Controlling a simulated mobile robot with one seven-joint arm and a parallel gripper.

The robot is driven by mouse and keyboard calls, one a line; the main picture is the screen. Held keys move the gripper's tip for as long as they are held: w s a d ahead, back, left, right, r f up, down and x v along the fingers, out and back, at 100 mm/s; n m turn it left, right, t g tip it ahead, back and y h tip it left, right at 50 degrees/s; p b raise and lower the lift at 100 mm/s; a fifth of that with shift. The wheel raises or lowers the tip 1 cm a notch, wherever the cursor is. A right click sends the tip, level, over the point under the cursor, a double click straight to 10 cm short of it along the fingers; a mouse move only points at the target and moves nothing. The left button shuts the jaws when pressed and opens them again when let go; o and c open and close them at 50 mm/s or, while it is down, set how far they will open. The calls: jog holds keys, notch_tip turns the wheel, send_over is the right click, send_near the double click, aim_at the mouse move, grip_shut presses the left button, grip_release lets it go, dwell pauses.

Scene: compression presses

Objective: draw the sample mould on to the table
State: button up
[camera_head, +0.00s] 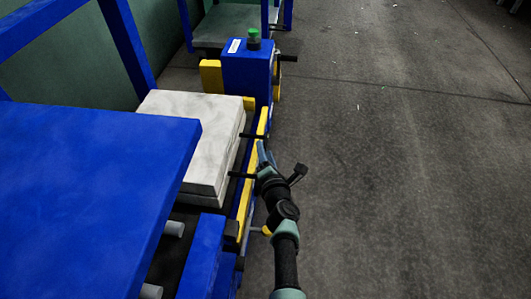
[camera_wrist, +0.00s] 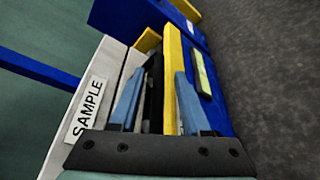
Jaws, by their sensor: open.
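The sample mould (camera_head: 190,108) is a pale grey two-layer block, lying partly beneath the blue press plate (camera_head: 80,180). In the wrist view the mould (camera_wrist: 108,62) carries a white "SAMPLE" label. Two dark handles (camera_head: 240,175) stick out of its right side. My gripper (camera_head: 264,152) is open beside that right side, close to the handles. In the wrist view its blue fingers (camera_wrist: 158,90) stand either side of a dark bar and a yellow rail (camera_wrist: 171,70). I cannot tell whether the fingers touch either. Which surface is the table is unclear.
A blue box with a green button (camera_head: 253,40) stands beyond the mould. The yellow rail also runs along the press's right edge in the head view (camera_head: 243,205). A grey-topped blue stand (camera_head: 225,25) is at the back. The floor at right is clear.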

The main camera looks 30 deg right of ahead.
jog(key=shift+a, duration=0.2)
jog(key=shift+s+a+r+p, duration=0.1)
jog(key=shift+s+r+p, duration=0.1)
jog(key=shift+p, duration=0.15)
jog(key=p+v, duration=0.6)
jog(key=v, duration=0.6)
jog(key=shift+s+p, duration=0.3)
jog(key=shift+f, duration=0.2)
